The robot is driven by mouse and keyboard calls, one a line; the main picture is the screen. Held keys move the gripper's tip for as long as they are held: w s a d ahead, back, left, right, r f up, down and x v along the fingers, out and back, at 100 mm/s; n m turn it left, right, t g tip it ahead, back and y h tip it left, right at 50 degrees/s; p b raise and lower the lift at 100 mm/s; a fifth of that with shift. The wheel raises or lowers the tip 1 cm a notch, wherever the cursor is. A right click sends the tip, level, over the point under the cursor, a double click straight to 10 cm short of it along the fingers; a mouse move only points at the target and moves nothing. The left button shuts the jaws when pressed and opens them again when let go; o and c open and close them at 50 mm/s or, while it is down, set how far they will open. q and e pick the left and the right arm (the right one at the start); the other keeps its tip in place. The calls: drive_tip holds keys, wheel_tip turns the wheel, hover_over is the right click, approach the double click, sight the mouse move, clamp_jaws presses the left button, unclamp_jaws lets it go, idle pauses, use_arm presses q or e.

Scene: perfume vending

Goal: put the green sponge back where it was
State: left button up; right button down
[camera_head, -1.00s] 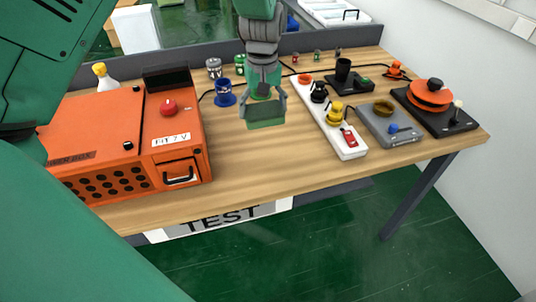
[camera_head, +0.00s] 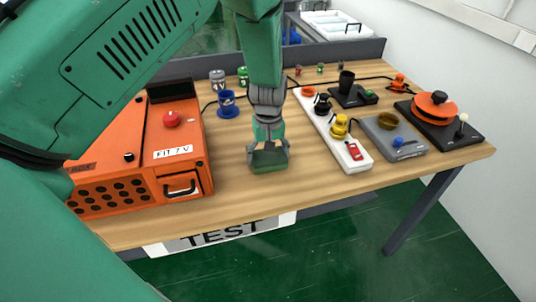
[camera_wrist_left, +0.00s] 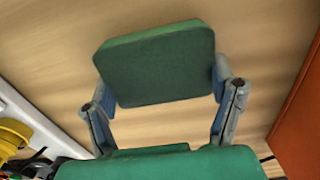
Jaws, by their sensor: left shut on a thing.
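The green sponge (camera_head: 268,160) is a dark green block between the fingers of my left gripper (camera_head: 268,153), over the middle of the wooden table. My left gripper is shut on it, with a finger at each side. In the left wrist view the sponge (camera_wrist_left: 157,65) sits between the two grey fingers (camera_wrist_left: 165,100), with bare wood behind it. I cannot tell whether its underside touches the table. My right gripper is not in view.
An orange box (camera_head: 140,150) stands left of the gripper. A white power strip (camera_head: 350,160) with plugs lies to the right, beside a grey device (camera_head: 410,145). A blue cup (camera_head: 228,104) stands behind. Bare wood (camera_head: 235,180) surrounds the gripper.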

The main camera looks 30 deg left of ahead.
sight(270, 155)
use_arm(q)
drive_tip(key=o, duration=1.6)
drive_tip(key=shift+f, duration=0.15)
drive_tip(key=shift+d, duration=0.4)
wheel_tip(270, 155, up, 12)
drive_tip(key=shift+r, duration=0.15)
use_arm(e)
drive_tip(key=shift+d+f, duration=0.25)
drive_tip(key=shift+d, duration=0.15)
use_arm(q)
drive_tip(key=shift+a, duration=0.15)
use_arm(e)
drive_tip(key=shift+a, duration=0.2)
